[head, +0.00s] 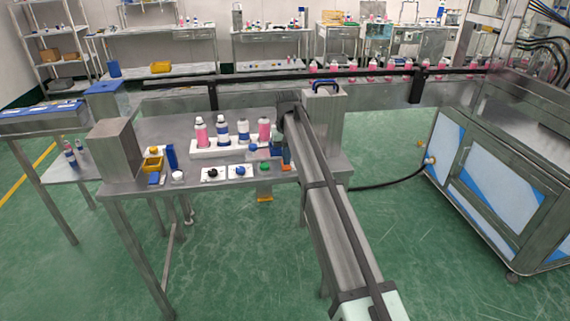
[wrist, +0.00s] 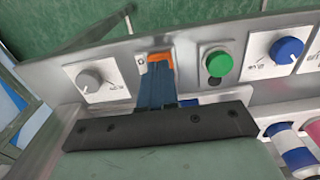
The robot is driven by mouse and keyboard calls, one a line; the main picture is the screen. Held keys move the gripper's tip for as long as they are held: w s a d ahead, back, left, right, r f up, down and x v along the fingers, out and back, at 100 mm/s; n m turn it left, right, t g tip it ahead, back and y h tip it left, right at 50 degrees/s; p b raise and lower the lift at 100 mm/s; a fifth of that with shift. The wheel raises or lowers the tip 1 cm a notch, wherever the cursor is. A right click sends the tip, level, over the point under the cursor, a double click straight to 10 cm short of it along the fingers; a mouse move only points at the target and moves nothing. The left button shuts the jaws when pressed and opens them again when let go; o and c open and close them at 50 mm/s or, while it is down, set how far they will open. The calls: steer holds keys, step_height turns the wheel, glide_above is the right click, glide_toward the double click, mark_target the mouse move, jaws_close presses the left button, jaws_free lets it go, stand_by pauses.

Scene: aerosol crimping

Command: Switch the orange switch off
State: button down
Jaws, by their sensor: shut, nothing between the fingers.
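The orange switch (wrist: 160,60) sits on a small white plate in the panel strip in the wrist view. A bit of its orange (head: 286,166) shows in the head view beside my arm. My gripper (wrist: 158,76) is shut and empty, its blue fingers side by side and pointing at the switch. The fingertips cover the near part of the switch, leaving mainly its far orange end in sight. I cannot tell whether they touch it or which way it is tipped.
A green button (wrist: 217,63) is close beside the switch, with a blue knob (wrist: 286,49) beyond it. A grey knob (wrist: 90,82) is on the other side. Several bottles stand in a white rack (head: 215,148) behind the controls. A metal box (head: 113,150) stands at the table's left.

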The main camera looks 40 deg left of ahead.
mark_target(286, 167)
step_height(286, 167, up, 9)
steer(key=shift+r, duration=0.15)
stand_by(1.1)
stand_by(0.4)
